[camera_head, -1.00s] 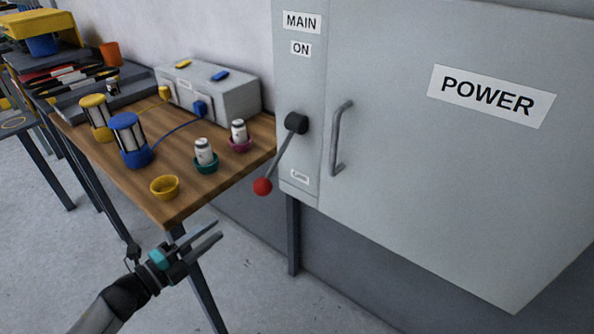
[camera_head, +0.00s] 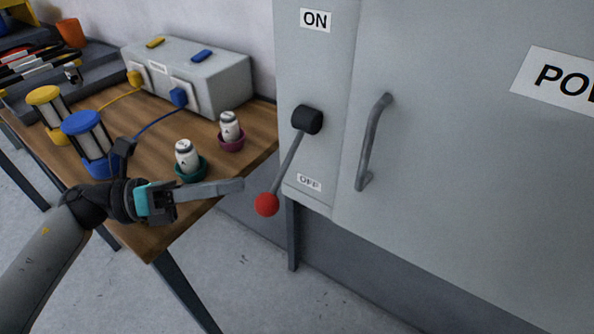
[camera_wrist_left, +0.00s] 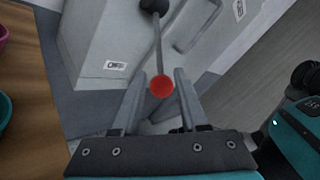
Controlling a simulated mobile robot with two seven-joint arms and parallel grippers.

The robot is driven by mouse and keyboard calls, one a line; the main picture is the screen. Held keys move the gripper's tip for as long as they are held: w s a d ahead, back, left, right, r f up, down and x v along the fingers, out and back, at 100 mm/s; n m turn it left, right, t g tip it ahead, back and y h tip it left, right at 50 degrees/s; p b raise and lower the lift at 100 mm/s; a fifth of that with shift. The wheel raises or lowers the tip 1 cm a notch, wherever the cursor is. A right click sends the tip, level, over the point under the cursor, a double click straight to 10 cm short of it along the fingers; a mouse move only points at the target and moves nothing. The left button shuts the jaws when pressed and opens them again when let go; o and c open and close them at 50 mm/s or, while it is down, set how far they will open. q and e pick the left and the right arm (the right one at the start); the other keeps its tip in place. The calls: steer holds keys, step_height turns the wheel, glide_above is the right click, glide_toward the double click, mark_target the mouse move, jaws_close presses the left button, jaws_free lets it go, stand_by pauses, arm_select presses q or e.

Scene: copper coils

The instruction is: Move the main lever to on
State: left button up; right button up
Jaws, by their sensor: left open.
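The main lever (camera_head: 291,164) is a grey rod on a black pivot on the cabinet's narrow panel. It points down and slightly left, ending in a red ball (camera_head: 266,204) near the OFF label (camera_head: 309,182). The ON label (camera_head: 315,19) is above the pivot. My left gripper (camera_head: 240,185) is open and empty, just left of the red ball. In the left wrist view the ball (camera_wrist_left: 161,86) appears between the open fingertips. I see no contact, and the depth between ball and fingers is hard to judge. My right gripper is not visible in the head view.
The grey power cabinet (camera_head: 450,150) has a vertical door handle (camera_head: 371,145) just right of the lever. A wooden table (camera_head: 150,222) stands left, under my left arm, with small cups, cans and blue and yellow coils (camera_head: 88,140). The floor below the lever is clear.

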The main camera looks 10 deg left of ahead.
mark_target(287, 162)
arm_select(q)
steer(key=b+x, duration=0.1)
steer(key=x, duration=1)
steer(key=shift+w, duration=0.15)
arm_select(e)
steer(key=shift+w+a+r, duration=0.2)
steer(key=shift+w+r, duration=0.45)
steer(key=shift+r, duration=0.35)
arm_select(q)
steer(key=shift+d, duration=0.15)
jaws_close()
